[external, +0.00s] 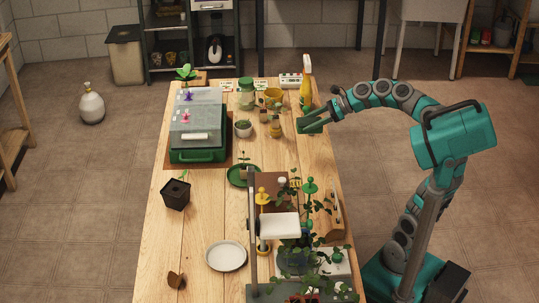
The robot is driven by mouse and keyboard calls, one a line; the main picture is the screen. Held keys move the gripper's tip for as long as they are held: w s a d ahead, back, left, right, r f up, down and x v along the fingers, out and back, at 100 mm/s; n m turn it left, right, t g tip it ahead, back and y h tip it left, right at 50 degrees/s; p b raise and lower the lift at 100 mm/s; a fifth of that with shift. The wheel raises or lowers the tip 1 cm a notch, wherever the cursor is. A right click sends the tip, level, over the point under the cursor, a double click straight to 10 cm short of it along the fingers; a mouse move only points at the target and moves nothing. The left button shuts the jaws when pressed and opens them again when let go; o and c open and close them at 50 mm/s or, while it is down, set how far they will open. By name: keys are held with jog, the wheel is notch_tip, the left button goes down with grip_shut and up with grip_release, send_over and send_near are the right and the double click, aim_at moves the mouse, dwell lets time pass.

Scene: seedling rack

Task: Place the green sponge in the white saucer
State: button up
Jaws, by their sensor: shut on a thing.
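My gripper (308,122) is over the right side of the wooden table, toward its far end. It is shut on the green sponge (311,127), a small green shape between its fingers that partly blends with my arm's teal colour. The white saucer (226,257) lies flat and empty on the near left part of the table, well apart from my gripper.
A plant stand with a white panel (280,226) and leafy plants stands right of the saucer. A black pot (176,194), a green saucer (243,184) and a covered green propagator (197,154) stand farther back. A yellow spray bottle (305,92) is just behind my gripper.

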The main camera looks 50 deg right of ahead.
jog(key=w+a+r+n+g+y, duration=0.25)
jog(key=w+a, duration=0.35)
jog(key=a, duration=0.6)
jog(key=n+g+p, duration=0.2)
jog(key=n+g, duration=0.9)
send_over(216, 251)
notch_tip(216, 251, down, 3)
jog(key=shift+m, duration=0.25)
jog(key=shift+f, duration=2.05)
notch_tip(216, 251, down, 3)
jog(key=shift+f+b, duration=0.15)
jog(key=shift+b, duration=0.9)
jog(key=shift+f+t+p, duration=0.25)
jog(key=shift+f+p, duration=0.1)
jog(key=shift+f, duration=0.05)
